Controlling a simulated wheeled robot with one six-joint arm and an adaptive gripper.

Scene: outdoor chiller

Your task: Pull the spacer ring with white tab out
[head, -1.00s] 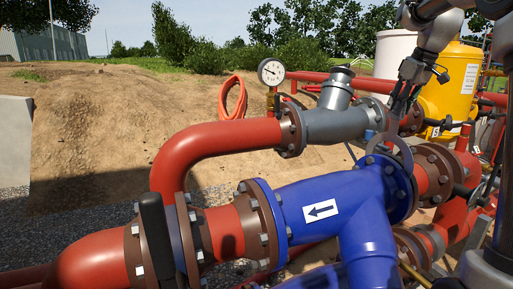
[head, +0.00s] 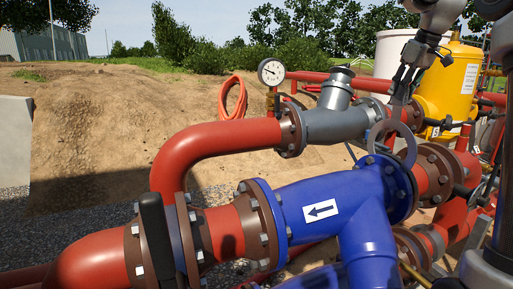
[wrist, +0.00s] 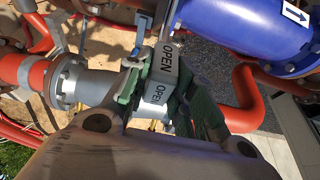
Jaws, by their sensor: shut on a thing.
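The spacer ring (head: 410,141) is a thin grey ring in the head view. It stands upright, partly above the flange at the right end of the blue pipe body (head: 345,205). My gripper (head: 398,98) is above the ring, small and dark in the head view. In the wrist view, my gripper (wrist: 165,95) has its green fingers closed on the ring's pale tab (wrist: 168,62), which bears the word OPEN. The ring beyond the tab is seen nearly edge-on, and its lower part is hidden in the head view.
A grey pipe fitting (head: 335,125) runs close behind the ring. A pressure gauge (head: 271,71) stands left of it. A yellow tank (head: 450,85) and a white tank (head: 393,50) are behind on the right. Open air lies above the blue pipe.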

